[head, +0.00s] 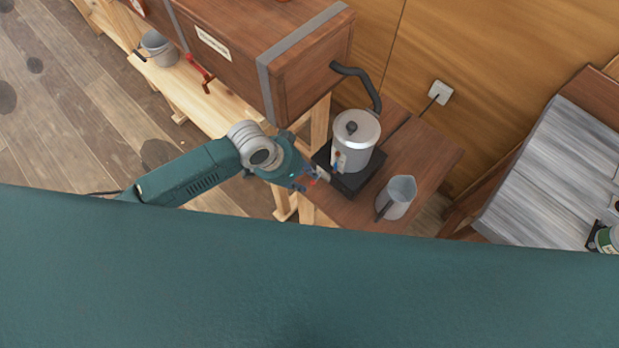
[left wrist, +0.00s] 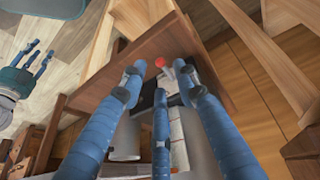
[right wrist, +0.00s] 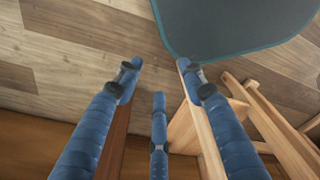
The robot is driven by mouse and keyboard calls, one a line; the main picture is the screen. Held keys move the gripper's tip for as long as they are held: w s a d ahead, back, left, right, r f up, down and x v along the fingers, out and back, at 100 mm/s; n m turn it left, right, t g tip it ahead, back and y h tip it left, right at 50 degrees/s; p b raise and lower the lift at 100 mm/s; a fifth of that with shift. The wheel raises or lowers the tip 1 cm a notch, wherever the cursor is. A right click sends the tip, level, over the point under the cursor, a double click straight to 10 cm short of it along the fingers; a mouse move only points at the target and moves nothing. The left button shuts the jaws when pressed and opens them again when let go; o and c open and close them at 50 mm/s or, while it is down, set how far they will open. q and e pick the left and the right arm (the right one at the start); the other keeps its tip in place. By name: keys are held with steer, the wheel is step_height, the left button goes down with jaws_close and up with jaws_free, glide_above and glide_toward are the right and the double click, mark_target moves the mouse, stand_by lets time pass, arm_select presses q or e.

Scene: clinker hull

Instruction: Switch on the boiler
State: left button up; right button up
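The boiler (head: 356,140) is a silver cylinder with a black lid knob. It stands upright on a black base (head: 352,182) on a small brown table. My left gripper (head: 310,179) is at the front left side of the boiler, close to its base. In the left wrist view its blue fingers (left wrist: 160,82) are spread, with a small red knob (left wrist: 160,62) just beyond the tips. The boiler's body is partly hidden behind the fingers there; I cannot tell whether they touch it. My right gripper (right wrist: 158,78) is open and empty in the right wrist view.
A grey jug (head: 397,198) stands right of the boiler on the brown table (head: 425,150). A large wooden chest (head: 262,65) with a black pipe is behind left. A bucket (head: 160,48) sits on the pale bench. A wall socket (head: 440,92) is behind.

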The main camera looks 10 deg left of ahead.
mark_target(312, 183)
arm_select(q)
steer(key=shift+x, duration=2.35)
